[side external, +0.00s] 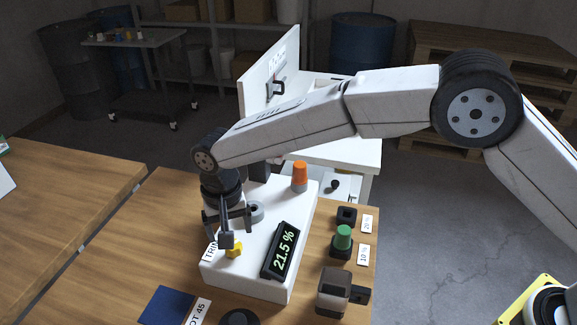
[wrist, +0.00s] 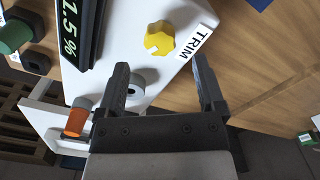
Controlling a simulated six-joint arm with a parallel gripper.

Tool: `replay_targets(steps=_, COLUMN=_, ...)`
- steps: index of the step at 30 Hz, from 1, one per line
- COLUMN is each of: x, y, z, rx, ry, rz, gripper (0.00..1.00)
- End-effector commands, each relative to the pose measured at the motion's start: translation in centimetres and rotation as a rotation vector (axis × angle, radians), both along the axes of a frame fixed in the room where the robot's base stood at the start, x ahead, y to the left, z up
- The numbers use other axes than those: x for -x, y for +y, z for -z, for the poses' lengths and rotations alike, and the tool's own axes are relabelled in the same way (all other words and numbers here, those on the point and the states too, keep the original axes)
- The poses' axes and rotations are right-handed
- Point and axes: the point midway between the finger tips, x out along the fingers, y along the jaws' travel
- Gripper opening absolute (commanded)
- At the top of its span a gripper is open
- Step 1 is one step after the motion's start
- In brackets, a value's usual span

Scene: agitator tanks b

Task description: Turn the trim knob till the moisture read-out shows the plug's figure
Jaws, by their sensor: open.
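The yellow trim knob (side external: 234,250) sits on the white panel box (side external: 247,283), beside the TRIM label; it also shows in the wrist view (wrist: 160,39). My gripper (side external: 228,236) is open and empty above the box. In the wrist view my gripper (wrist: 160,68) has the knob just beyond its fingertips, roughly between their lines. One finger partly covers the knob in the side view. The dark read-out (side external: 280,250) shows 21.5 % in green digits. The green plug (side external: 343,236) stands in the black socket beside the "10 %" label (side external: 363,254).
An empty black socket (side external: 347,215) stands by the "20 %" label (side external: 368,222). An orange knob (side external: 299,177) and a grey ring-shaped part (wrist: 134,88) are on the box. A dark block with a clear cover (side external: 333,292) and a blue pad (side external: 167,306) lie in front.

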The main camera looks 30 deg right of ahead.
Motion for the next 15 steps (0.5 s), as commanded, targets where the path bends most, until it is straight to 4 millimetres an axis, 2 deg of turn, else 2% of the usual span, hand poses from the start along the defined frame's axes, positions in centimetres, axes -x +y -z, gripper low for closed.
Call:
replay_targets(steps=6, x=0.0, y=0.0, z=2.7, rx=0.001, ry=0.001, rz=0.000, gripper=0.88)
replay_targets(steps=15, x=0.0, y=0.0, z=4.3, rx=0.000, ry=0.000, rz=0.000, gripper=0.88)
